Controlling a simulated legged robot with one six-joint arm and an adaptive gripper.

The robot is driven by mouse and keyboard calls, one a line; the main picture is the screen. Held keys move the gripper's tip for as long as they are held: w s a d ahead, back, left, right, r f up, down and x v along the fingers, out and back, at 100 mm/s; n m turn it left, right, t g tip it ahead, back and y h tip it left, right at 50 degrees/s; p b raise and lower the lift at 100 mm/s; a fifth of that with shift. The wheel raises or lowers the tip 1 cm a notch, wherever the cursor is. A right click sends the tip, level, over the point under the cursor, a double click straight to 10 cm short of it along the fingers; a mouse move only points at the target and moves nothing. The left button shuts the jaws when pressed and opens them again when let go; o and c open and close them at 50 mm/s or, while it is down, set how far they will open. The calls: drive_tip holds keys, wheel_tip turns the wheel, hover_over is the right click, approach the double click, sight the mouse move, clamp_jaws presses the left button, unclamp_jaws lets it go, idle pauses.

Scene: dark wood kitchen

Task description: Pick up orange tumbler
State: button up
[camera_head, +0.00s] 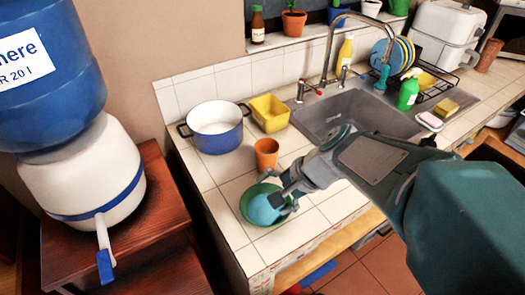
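The orange tumbler (266,155) stands upright on the white tiled counter, left of the sink. My gripper (284,204) is just below and to the right of it in the picture, apart from it. The gripper's fingers overlap the right side of a light blue round thing (261,209) lying in a green bowl (246,198). I cannot tell whether the fingers touch the blue thing or are only above it. The finger gap is too small and partly hidden to judge.
A blue and white pot (215,138) and a yellow tub (269,113) stand behind the tumbler. The sink (345,112) lies to the right, with my arm across its front. Bare tiles (222,167) lie left of the tumbler. A water dispenser (85,170) stands at left.

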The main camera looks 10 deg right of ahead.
drive_tip(key=w+d+f+m+t+y, duration=0.2)
drive_tip(key=w+d+f+m+y, duration=0.1)
drive_tip(key=w+m, duration=0.45)
drive_tip(key=m+t+h, duration=0.1)
drive_tip(key=m+t, duration=0.4)
drive_tip(key=m, duration=0.5)
approach(266, 159)
drive_tip(key=w+f, duration=0.1)
drive_tip(key=d+f, duration=0.1)
drive_tip(key=w+f, duration=0.1)
drive_tip(key=shift+w+d+f, duration=0.25)
drive_tip(key=shift+w+f, duration=0.05)
drive_tip(key=shift+w, duration=0.05)
drive_tip(key=shift+w+a+f, duration=0.1)
drive_tip(key=shift+w+f, duration=0.05)
drive_tip(key=shift+w, duration=0.1)
drive_tip(key=x, duration=1)
drive_tip(key=shift+a, duration=0.15)
drive_tip(key=c, duration=0.9)
